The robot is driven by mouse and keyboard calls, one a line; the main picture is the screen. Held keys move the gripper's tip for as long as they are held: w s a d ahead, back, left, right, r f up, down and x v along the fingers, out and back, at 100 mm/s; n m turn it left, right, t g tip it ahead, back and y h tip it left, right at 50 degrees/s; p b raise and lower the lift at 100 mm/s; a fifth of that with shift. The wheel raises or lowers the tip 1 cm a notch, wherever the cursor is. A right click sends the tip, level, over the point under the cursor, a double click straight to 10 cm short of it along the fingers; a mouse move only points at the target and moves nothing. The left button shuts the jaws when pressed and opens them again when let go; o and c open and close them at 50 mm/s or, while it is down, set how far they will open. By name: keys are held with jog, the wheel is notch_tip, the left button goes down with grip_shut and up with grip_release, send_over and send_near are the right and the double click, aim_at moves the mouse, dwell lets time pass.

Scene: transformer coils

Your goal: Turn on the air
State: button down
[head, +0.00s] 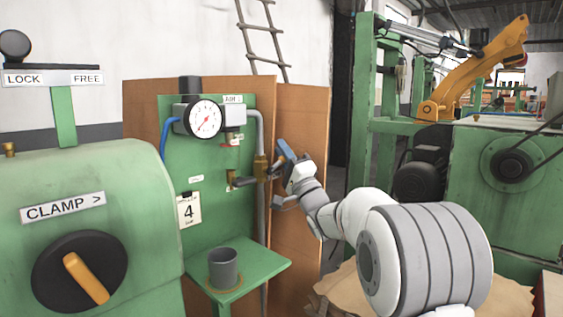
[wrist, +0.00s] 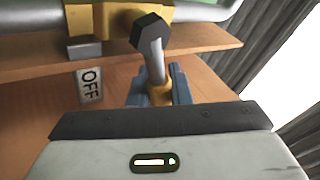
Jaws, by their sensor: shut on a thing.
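The air valve (head: 260,168) is a brass body on a grey vertical pipe at the right edge of the green panel. In the wrist view the brass body (wrist: 115,17) is at the top, with a dark hex nut and a grey lever (wrist: 156,62). My gripper (head: 283,157) is at the valve from the right. In the wrist view its blue fingers (wrist: 158,92) are shut on the lever near its yellow-orange part. An OFF label (wrist: 90,87) is left of the lever. The fingers partly hide the lever's end.
A round gauge (head: 204,119) with a red needle is on the green panel (head: 170,150). A grey cup (head: 223,268) stands on the green shelf (head: 265,262) below. A green CLAMP machine (head: 110,170) is at the left. A brown board (head: 300,220) is behind the valve.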

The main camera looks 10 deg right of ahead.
jog(key=shift+r, duration=0.1)
jog(key=c, duration=1.3)
grip_release()
jog(key=shift+v, duration=3.9)
jog(key=shift+c, duration=0.2)
